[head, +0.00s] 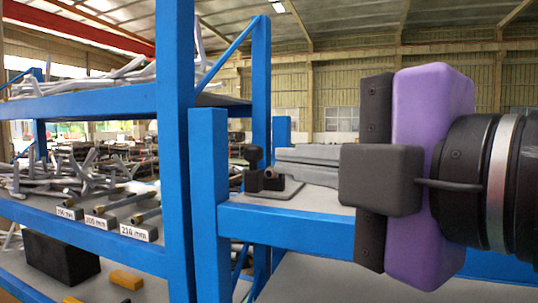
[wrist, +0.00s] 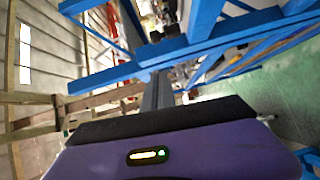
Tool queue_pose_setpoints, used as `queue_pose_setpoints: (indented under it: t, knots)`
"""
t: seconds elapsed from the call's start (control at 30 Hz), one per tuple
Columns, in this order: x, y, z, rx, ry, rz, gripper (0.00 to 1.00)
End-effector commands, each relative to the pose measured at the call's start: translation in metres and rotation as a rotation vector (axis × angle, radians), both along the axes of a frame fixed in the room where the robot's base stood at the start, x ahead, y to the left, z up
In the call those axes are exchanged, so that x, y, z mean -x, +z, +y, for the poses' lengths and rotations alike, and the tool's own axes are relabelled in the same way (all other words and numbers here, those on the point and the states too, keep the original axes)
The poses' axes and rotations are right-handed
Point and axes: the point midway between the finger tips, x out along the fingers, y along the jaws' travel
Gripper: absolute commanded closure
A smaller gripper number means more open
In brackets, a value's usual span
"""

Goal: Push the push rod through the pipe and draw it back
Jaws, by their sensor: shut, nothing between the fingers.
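My gripper (head: 280,158) is in the head view at the right, its grey fingers pointing left above the blue-framed shelf. They are shut with nothing between them. In the wrist view the closed fingers (wrist: 158,80) show as a dark grey bar. A small black stand (head: 270,182) on a flat base plate sits on the shelf just beyond and below the fingertips; I cannot tell whether it holds the pipe, which I cannot make out. Several thin rods with brassy ends, such as this one (head: 147,215), lie on labelled grey blocks on the left rack and may be push rods.
A blue upright (head: 177,130) and a shorter blue post (head: 208,180) stand between the left rack and my gripper. Loose grey pipes (head: 85,172) crowd the rack. A black box (head: 60,257) and yellow blocks (head: 126,279) lie below. A blue beam (head: 290,228) edges the right shelf.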

Motion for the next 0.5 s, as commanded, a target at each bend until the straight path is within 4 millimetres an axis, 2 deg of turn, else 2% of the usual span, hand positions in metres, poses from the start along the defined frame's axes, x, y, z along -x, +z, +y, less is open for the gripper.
queue_pose_setpoints:
  t: [0.37,0.5]
  knots:
    - [-0.022,0.003,0.014,0.012,-0.003,-0.001,1.00]
    - [-0.047,-0.003,0.031,0.011,-0.003,-0.001,1.00]
